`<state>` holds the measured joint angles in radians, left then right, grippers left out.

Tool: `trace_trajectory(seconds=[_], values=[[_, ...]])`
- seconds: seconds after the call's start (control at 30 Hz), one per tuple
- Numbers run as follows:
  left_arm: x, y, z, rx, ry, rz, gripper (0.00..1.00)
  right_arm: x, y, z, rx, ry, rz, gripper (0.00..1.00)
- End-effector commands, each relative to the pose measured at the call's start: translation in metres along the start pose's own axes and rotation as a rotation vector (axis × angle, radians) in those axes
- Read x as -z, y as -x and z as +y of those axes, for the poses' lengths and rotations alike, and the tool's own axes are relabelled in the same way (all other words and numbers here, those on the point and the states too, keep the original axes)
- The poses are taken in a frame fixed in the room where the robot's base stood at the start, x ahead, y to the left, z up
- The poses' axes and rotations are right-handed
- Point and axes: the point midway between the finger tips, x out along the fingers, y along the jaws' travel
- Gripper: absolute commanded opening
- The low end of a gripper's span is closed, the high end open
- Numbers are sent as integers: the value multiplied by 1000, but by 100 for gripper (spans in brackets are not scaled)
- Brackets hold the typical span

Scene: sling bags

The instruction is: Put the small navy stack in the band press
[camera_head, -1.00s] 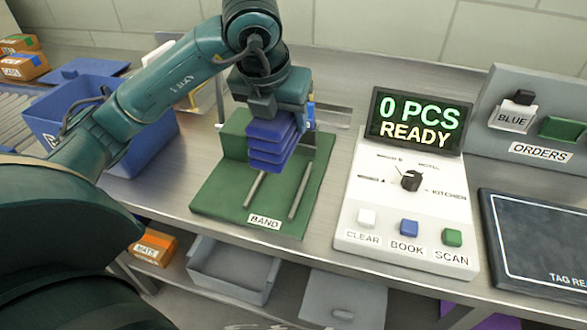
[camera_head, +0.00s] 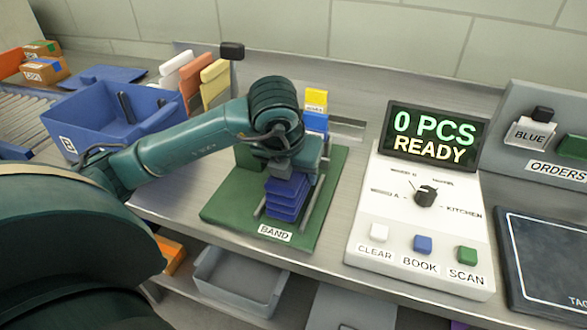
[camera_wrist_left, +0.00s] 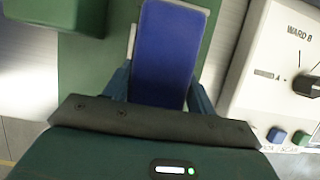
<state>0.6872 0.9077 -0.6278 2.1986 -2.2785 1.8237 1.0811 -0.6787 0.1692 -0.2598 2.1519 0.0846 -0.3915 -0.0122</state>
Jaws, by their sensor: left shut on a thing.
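The small navy stack (camera_head: 286,198) is several folded layers, low over the green band press (camera_head: 222,208) and between its two metal rails. I cannot tell whether it touches the base. My left gripper (camera_head: 290,172) is shut on the stack from above and hides its top and back. In the left wrist view the stack (camera_wrist_left: 167,55) is a blue slab between the gripper's fingers (camera_wrist_left: 158,92), with the green press beside it. My right gripper is not in view.
The white control panel (camera_head: 373,232) with a lit screen (camera_head: 432,134) stands right of the press. A blue bin (camera_head: 85,122) stands to the left. Yellow and blue blocks (camera_head: 316,112) stand behind the press. A dark tag pad (camera_head: 545,265) lies at the far right.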

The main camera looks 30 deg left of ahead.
Motion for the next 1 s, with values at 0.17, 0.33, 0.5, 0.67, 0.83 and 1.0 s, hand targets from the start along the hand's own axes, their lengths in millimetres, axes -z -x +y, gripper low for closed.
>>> trace_trajectory(seconds=[0.17,0.33,0.5,0.67,0.83,1.0], values=[[0,-1,0,0,0,0,64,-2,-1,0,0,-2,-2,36],[0,-1,0,0,0,0,78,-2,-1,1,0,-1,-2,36],[0,-1,0,0,0,0,78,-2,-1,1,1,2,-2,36],[-1,4,0,1,0,-1,78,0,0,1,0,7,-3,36],[-2,32,0,2,-1,-6,78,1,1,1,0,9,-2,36],[-3,73,0,1,-2,-8,78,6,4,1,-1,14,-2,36]])
